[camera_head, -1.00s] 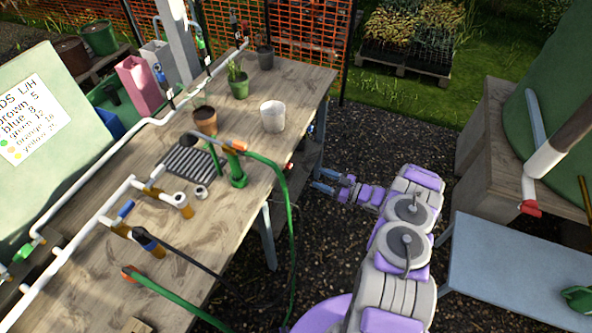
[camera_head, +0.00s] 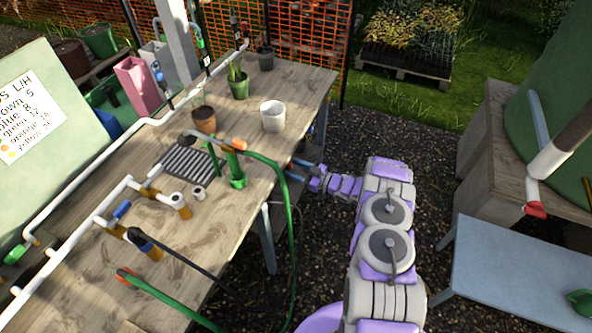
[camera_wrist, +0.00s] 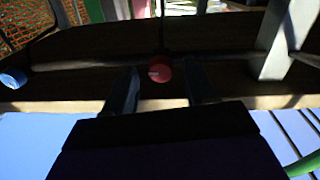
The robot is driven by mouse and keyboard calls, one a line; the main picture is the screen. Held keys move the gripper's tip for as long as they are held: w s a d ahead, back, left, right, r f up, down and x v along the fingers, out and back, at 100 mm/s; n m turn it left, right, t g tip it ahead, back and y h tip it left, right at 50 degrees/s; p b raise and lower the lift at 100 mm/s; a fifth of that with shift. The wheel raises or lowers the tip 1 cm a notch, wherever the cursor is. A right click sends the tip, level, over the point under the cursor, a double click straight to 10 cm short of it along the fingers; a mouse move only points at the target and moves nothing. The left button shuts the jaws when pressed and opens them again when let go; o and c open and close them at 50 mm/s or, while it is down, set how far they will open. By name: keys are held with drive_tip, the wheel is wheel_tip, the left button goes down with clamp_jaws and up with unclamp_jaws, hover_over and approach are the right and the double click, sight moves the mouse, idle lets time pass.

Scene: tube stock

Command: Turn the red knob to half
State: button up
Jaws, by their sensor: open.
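The red knob (camera_wrist: 159,69) shows in the wrist view, round with a pale mark on its face. It sits on a pipe that runs along the shaded side of the wooden table. My gripper (camera_wrist: 162,82) is open, one dark finger on each side of the knob in this view. I cannot tell whether either finger touches it. In the head view my gripper (camera_head: 298,169) is at the table's right edge, below the top. The knob is not clearly visible there.
A blue knob (camera_wrist: 13,80) is at the left of the wrist view. The wooden table (camera_head: 215,240) carries white pipes, pots and a green hose (camera_head: 284,185) hanging over its edge near my gripper. A grey-blue bench (camera_head: 510,270) stands right of my arm, with gravel between.

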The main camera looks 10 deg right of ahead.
drive_tip(key=shift+c, duration=0.4)
clamp_jaws()
drive_tip(key=shift+n+p, duration=0.4)
drive_tip(key=shift+p, duration=0.45)
drive_tip(key=shift+o, duration=0.4)
unclamp_jaws()
drive_tip(key=p+v, duration=0.3)
drive_tip(key=v, duration=1.4)
drive_tip(key=shift+d, duration=0.2)
drive_tip(key=shift+s+f, duration=0.1)
